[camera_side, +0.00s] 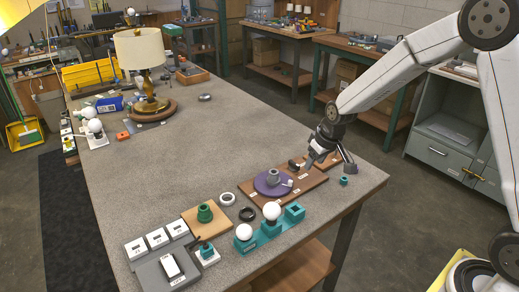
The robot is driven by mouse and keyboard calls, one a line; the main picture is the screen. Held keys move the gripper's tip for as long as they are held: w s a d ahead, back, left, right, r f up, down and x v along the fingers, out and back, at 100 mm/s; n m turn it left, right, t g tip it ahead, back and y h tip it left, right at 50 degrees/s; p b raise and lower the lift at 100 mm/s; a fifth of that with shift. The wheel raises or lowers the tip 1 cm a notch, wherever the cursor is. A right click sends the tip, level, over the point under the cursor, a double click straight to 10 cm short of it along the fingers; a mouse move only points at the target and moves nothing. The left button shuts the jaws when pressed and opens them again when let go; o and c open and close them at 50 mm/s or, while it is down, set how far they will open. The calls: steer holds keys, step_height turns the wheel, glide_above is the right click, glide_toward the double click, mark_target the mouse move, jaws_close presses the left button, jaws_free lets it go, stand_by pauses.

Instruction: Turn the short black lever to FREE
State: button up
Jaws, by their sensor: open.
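A brown wooden board (257,202) with small white labels lies near the right edge of the table. A purple disc (262,187) sits on it with a grey round part on top. A short black piece (294,165), which looks like the lever, is at the board's far right end. The label wording is too small to read, so I cannot tell which way the lever points. My gripper (318,161) is open and low over that end, just right of the black piece. Whether it touches the lever is unclear, and the gripper hides part of the board there.
A small teal nut (344,181) lies right of my gripper. A lamp (143,60) stands farther back. The table middle is clear.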

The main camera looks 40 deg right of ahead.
steer(key=t, duration=0.1)
glide_toward(294, 163)
steer(key=shift+w+d+f, duration=0.15)
steer(key=shift+w+f, duration=0.2)
steer(key=shift+f, duration=0.25)
steer(key=shift+f, duration=0.15)
steer(key=shift+x, duration=3.75)
jaws_close()
